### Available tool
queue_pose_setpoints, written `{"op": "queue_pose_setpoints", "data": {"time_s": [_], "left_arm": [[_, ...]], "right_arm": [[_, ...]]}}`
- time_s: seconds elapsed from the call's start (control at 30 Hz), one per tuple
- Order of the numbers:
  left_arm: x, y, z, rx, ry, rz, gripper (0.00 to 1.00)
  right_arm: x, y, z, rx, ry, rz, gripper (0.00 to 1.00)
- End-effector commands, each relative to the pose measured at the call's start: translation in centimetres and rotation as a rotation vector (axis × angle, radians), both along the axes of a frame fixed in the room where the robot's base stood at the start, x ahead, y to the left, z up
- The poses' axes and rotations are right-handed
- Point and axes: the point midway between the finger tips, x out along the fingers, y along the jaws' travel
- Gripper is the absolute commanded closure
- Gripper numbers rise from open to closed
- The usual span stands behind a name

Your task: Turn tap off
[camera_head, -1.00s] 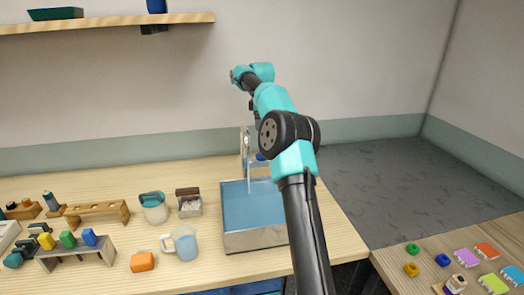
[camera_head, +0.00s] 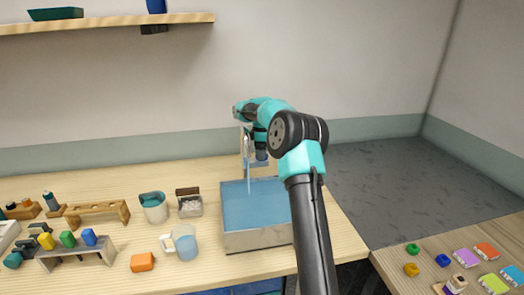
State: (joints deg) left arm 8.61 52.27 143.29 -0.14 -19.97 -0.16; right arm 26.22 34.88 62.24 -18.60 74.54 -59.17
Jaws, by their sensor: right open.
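The tap (camera_head: 246,141) is a pale upright spout at the back of a sink basin (camera_head: 257,241) full of blue water. A thin pale-blue stream (camera_head: 249,178) runs from it into the basin. A small blue part, apparently the tap's handle, shows just right of the spout. My right gripper (camera_head: 262,156) is open and points down close over this blue part; I cannot tell whether it touches it. Its fingers are small and partly hidden by my own arm. My left gripper is not in view.
A jug of blue water (camera_head: 185,243) stands left of the sink. A side table with coloured pieces is at lower right.

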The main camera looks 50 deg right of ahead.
Motion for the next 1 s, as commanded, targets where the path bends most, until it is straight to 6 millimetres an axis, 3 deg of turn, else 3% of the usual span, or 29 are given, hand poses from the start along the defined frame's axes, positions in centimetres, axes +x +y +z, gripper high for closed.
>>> {"op": "queue_pose_setpoints", "data": {"time_s": [0.2, 0.7, 1.0], "left_arm": [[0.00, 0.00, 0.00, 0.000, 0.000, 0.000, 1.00], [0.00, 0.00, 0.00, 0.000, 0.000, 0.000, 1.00], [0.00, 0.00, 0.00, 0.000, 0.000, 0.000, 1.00]], "right_arm": [[0.00, -0.02, 0.00, 0.000, 0.000, 0.000, 0.20], [0.01, -0.02, 0.02, 0.000, 0.000, 0.000, 0.68], [0.01, -0.01, 0.03, 0.000, 0.000, -0.023, 0.68]]}}
